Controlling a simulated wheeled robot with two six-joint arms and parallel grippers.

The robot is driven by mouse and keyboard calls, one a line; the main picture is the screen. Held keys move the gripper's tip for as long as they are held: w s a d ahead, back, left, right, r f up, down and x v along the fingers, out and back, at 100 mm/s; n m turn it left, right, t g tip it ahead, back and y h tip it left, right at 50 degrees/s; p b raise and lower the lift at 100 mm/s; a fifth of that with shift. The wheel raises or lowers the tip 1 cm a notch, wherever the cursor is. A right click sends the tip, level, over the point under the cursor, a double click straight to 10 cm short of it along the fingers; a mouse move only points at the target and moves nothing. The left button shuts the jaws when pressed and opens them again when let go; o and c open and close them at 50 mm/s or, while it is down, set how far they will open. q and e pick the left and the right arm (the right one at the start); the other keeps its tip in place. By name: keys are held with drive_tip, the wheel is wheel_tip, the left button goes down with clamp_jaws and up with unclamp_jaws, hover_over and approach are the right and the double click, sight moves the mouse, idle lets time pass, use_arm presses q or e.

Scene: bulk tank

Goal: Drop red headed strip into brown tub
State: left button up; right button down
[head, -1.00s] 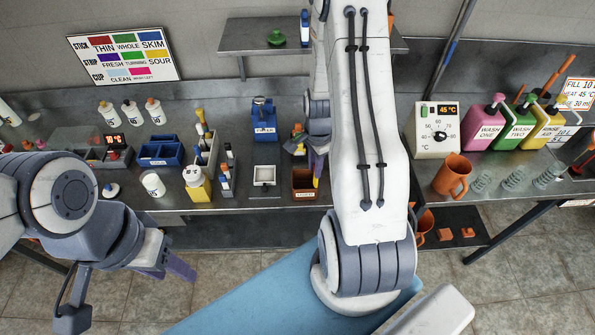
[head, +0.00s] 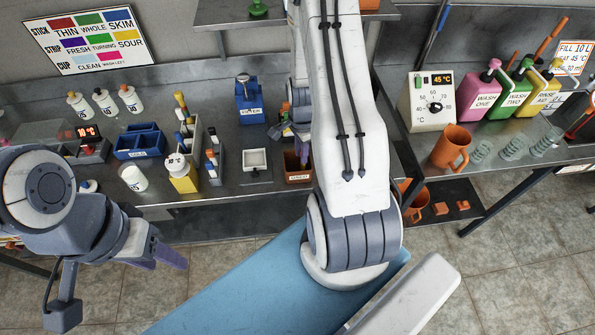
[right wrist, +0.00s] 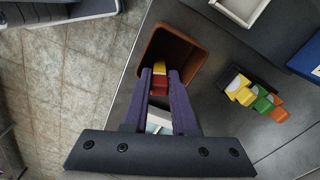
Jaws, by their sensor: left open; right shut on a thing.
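The brown tub (head: 290,174) stands near the bench's front edge in the head view, with a label on its front. In the right wrist view its open mouth (right wrist: 157,40) lies beyond my fingertips. My right gripper (right wrist: 160,80) is shut on a small strip with a red part and a yellow part (right wrist: 159,84). The strip appears over the tub's opening; its exact height is unclear. In the head view my right gripper (head: 302,150) is at the tub, and my arm partly hides it. My left gripper (head: 172,257) is open and empty, low at the left.
Several coloured heads (right wrist: 256,98) stand beside the tub. An orange jug (head: 451,147) is to the right.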

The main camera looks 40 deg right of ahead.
drive_tip(key=shift+f, duration=0.35)
drive_tip(key=shift+r, duration=0.1)
drive_tip(key=c, duration=0.6)
unclamp_jaws()
wheel_tip(320, 180, up, 10)
drive_tip(key=shift+r+b, duration=0.25)
drive_tip(key=shift+b, duration=0.85)
